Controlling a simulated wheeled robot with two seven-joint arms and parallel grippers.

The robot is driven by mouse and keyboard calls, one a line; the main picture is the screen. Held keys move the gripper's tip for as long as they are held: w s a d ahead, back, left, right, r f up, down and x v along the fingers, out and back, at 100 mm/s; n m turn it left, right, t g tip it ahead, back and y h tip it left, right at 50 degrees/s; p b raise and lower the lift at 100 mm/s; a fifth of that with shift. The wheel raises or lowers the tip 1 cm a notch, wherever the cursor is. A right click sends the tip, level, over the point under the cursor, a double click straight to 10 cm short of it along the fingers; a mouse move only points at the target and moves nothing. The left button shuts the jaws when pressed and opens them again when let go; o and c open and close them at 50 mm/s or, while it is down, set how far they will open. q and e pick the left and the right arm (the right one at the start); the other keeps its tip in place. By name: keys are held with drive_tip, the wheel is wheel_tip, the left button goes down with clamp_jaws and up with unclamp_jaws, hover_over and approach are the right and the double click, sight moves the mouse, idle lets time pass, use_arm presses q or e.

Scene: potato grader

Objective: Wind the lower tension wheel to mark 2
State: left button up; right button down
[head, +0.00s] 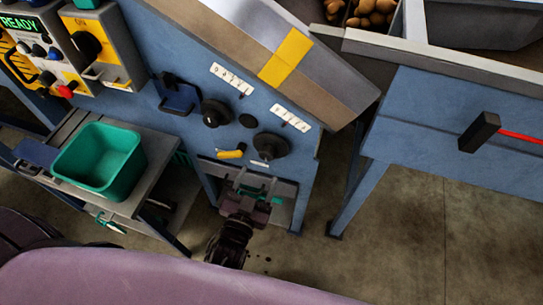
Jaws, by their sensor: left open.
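Two dark round wheels stand out from the blue machine panel (178,50). One wheel (215,113) is higher and further left in the picture; the other wheel (271,147) is lower and further right. A white marked scale (232,79) is above the first, and a second scale (290,117) with a small red pointer is above the other. The scale marks are too small to read. My left gripper (254,186) is open, just below the lower wheel and apart from it, with no object visible between its fingers. My right gripper is not in view.
A yellow handle (231,153) sits on the panel left of the lower wheel. A teal bin (100,160) stands on a grey bench at left. A control box (103,48) is at top left. Floor is open at lower right.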

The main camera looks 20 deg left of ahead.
sight(266, 157)
use_arm(q)
drive_tip(key=w, duration=0.5)
drive_tip(key=shift+w, duration=0.25)
drive_tip(key=shift+w+d, duration=0.1)
drive_tip(key=shift+w, duration=0.4)
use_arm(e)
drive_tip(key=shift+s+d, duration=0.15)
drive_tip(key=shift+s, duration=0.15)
use_arm(q)
drive_tip(key=c, duration=1)
